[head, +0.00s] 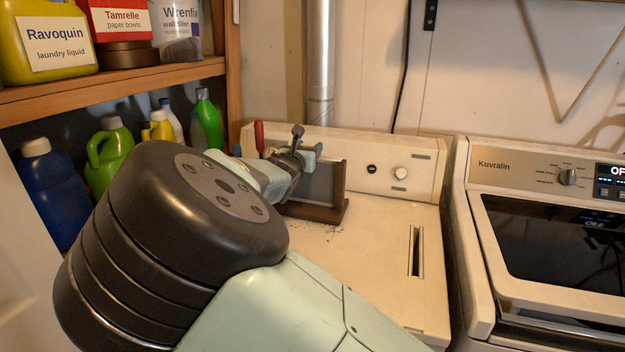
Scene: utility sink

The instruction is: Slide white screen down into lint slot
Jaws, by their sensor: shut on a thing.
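The lint slot (415,251) is a narrow dark upright opening in the right part of the cream machine's top. A screen with a grey mesh face (318,184) stands upright in a brown wooden rack (316,211) at the back of that top. My gripper (297,158) is at the upper left of the screen, shut on it. My arm and the gripper's own body hide the left part of the screen and the grip itself. I cannot make out any white on the screen's frame. The slot is apart from the gripper, to the right and nearer.
The cream machine's back panel (420,170) with a knob rises behind the rack. A red handle (259,137) sticks up left of the gripper. A second machine (540,240) stands at right. Shelves with bottles are at left. The top between rack and slot is clear, with some dark crumbs.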

